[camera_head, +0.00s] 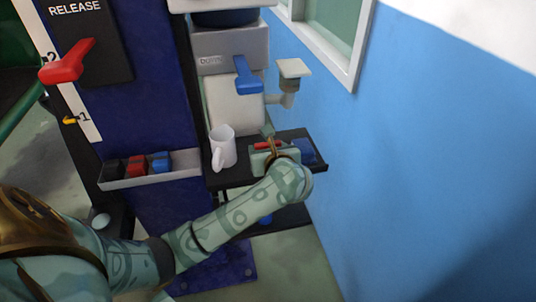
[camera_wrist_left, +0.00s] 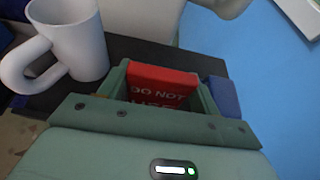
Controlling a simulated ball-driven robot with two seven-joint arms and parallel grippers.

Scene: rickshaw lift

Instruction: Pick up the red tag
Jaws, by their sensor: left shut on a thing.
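The red tag (camera_head: 266,146), with white lettering reading "DO NOT" and a partly hidden line below, sits between the fingers of my left gripper (camera_head: 268,142). In the left wrist view the tag (camera_wrist_left: 162,82) fills the space between the two green fingers, and the gripper is shut on it. The gripper is over the small dark shelf (camera_head: 235,176). The tag's lower part is hidden by the gripper body, so I cannot tell whether it touches the shelf. My right gripper is not in view.
A white mug (camera_head: 222,148) stands on the shelf just left of the gripper. A blue object (camera_head: 303,150) is close on its right. A blue lever (camera_head: 247,76) and a white fitting are behind. A blue wall (camera_head: 420,160) bounds the right. A grey tray (camera_head: 150,181) holds coloured blocks.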

